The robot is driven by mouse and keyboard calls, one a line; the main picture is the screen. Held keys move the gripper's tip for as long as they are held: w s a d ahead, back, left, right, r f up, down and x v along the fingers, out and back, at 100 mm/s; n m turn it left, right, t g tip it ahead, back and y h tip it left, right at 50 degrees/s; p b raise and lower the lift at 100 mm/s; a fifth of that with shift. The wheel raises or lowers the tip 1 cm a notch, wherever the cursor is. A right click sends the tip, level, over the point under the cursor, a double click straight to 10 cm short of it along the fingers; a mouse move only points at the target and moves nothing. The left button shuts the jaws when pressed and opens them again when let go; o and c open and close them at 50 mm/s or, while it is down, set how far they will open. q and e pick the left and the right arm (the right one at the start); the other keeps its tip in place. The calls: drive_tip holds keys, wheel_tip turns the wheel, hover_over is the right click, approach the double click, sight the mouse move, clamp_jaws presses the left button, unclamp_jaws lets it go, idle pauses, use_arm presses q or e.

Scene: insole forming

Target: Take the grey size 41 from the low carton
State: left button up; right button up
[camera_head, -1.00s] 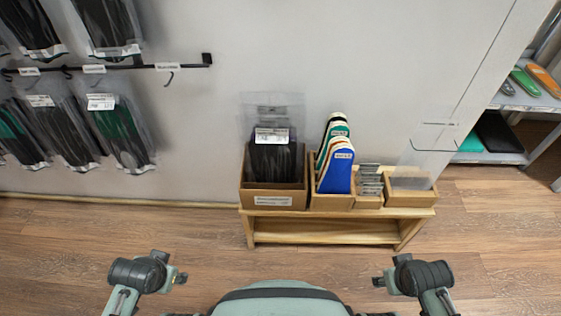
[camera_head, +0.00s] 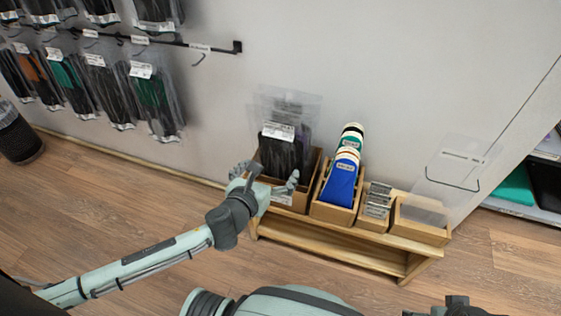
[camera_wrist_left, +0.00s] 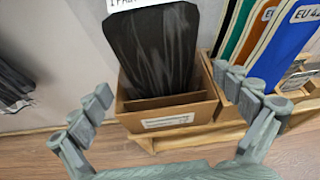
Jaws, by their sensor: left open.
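The low carton (camera_head: 303,201) stands at the left end of a wooden bench; its front also shows in the left wrist view (camera_wrist_left: 168,121). Dark grey insole packs in clear sleeves (camera_head: 279,154) stand upright in it. The front pack (camera_wrist_left: 155,50) fills the middle of the left wrist view; its white label is cut off and no size can be read. My left gripper (camera_head: 266,175) is open and empty in front of the carton, its fingers apart to either side of the pack. My right gripper (camera_head: 452,307) only partly shows at the bottom edge.
Blue, green and other sizing templates (camera_head: 341,178) stand in a box right of the carton. Small grey items (camera_head: 377,200) and a clear-lidded box (camera_head: 421,218) follow on the bench (camera_head: 330,246). Packs (camera_head: 150,98) hang on the wall at left. A black bin (camera_head: 17,135) stands far left.

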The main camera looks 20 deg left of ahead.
sight(278, 159)
use_arm(q)
drive_tip(key=x, duration=0.4)
drive_tip(key=shift+s+a+f+b, duration=0.15)
drive_tip(key=shift+f+b, duration=0.1)
drive_tip(key=shift+b, duration=0.05)
drive_tip(key=shift+w+f, duration=0.2)
drive_tip(key=shift+w, duration=0.25)
drive_tip(key=c, duration=1.3)
use_arm(e)
wheel_tip(278, 159, up, 2)
use_arm(q)
drive_tip(key=shift+r, duration=0.1)
